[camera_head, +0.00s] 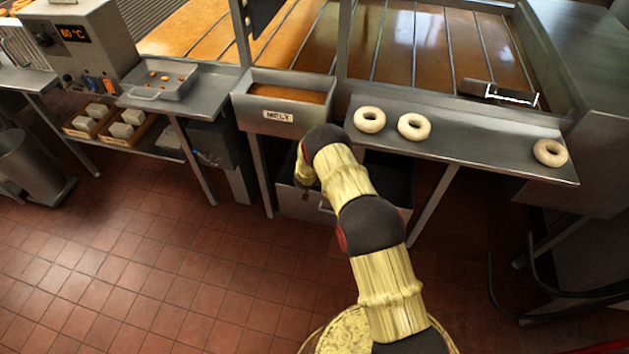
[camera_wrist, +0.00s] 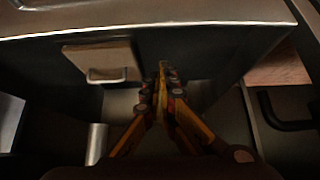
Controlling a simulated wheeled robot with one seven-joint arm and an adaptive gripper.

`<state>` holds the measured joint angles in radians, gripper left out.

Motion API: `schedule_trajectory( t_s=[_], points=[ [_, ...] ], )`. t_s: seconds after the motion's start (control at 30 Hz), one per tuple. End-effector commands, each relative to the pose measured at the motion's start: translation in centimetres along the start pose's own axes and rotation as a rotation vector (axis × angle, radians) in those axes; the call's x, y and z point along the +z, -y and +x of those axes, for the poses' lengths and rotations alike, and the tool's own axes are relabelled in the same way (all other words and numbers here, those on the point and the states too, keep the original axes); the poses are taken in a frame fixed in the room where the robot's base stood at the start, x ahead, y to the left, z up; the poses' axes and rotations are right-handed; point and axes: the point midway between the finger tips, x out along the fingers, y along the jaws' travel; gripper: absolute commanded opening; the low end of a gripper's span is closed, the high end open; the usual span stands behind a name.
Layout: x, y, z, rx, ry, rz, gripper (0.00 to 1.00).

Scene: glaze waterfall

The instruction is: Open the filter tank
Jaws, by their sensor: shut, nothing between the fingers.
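A low steel tank (camera_head: 292,203), which looks like the filter tank, sits on the floor beneath the melt box. A small handle shows on its front, and a dark cavity shows behind its right part; my arm hides much of it. My arm reaches down over it, and my fingers are hard to make out in the head view. In the wrist view my gripper (camera_wrist: 163,78) is shut and empty, its tips together. A pale panel with a small pull (camera_wrist: 106,75) is left of the tips, and a dark bar handle (camera_wrist: 284,113) is at right. I cannot tell which part either belongs to.
The melt box (camera_head: 288,97) overhangs the tank. A steel shelf (camera_head: 475,147) with three pale rings is at right, and its slanted leg stands right of the tank. A tray table (camera_head: 212,88) is at left. The tiled floor (camera_head: 150,270) in front is clear.

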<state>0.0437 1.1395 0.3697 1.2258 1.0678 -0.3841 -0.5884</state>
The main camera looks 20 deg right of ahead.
Motion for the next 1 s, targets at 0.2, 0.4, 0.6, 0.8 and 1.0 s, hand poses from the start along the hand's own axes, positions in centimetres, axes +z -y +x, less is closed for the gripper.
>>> schedule_trajectory(
  t_s=[0.2, 0.4, 0.6, 0.8, 1.0],
  points=[
    [0.2, 0.0, 3.7, -0.001, 0.001, 0.002, 0.00],
    [0.2, 0.0, 6.1, 0.000, 0.001, 0.001, 0.00],
    [1.3, 0.1, 5.0, -0.001, 0.002, -0.002, 0.00],
    [2.7, 0.1, 4.0, -0.001, 0.002, -0.002, 0.00],
    [3.2, 0.0, 3.4, -0.001, 0.001, -0.001, 0.00]
  ],
)
